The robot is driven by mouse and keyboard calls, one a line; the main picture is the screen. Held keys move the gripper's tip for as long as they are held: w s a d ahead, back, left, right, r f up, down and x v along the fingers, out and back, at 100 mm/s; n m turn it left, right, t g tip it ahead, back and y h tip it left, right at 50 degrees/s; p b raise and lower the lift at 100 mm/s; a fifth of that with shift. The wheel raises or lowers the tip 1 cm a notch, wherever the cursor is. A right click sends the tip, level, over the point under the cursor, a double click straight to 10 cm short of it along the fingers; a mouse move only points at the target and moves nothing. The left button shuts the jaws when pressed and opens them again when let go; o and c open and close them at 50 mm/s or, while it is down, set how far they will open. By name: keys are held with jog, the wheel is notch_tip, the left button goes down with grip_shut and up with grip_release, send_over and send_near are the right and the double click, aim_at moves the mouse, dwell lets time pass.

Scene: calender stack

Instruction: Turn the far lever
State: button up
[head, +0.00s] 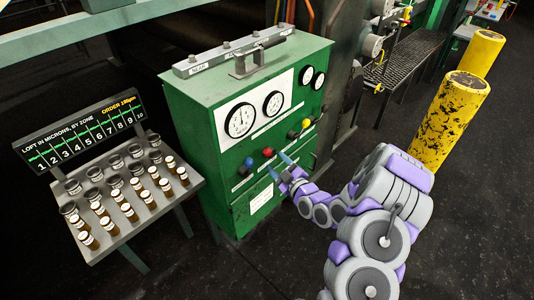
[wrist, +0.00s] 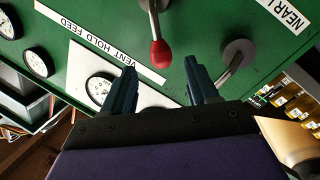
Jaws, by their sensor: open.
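A green cabinet (head: 205,112) carries a row of control levers on its front. My gripper (head: 281,166) is open and empty in front of the panel, below the red knob. In the wrist view, a red-knobbed lever (wrist: 160,52) lies between the open fingertips (wrist: 161,72), apparently untouched. A grey lever (wrist: 231,65) is to its right, its end partly hidden by a finger.
Round gauges (head: 240,120) sit above the levers. A sample rack (head: 120,243) with several amber vials stands left of the cabinet. Yellow bollards (head: 452,115) stand at the right. Dark floor (head: 480,230) is open at the lower right. In the wrist view a plate reads VENT HOLD FEED (wrist: 85,37).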

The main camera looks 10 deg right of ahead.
aim_at(267, 152)
jog(key=shift+b+x, duration=0.55)
jog(key=shift+x, duration=3.15)
jog(key=shift+a, duration=0.1)
jog(key=shift+s, duration=0.1)
grip_shut()
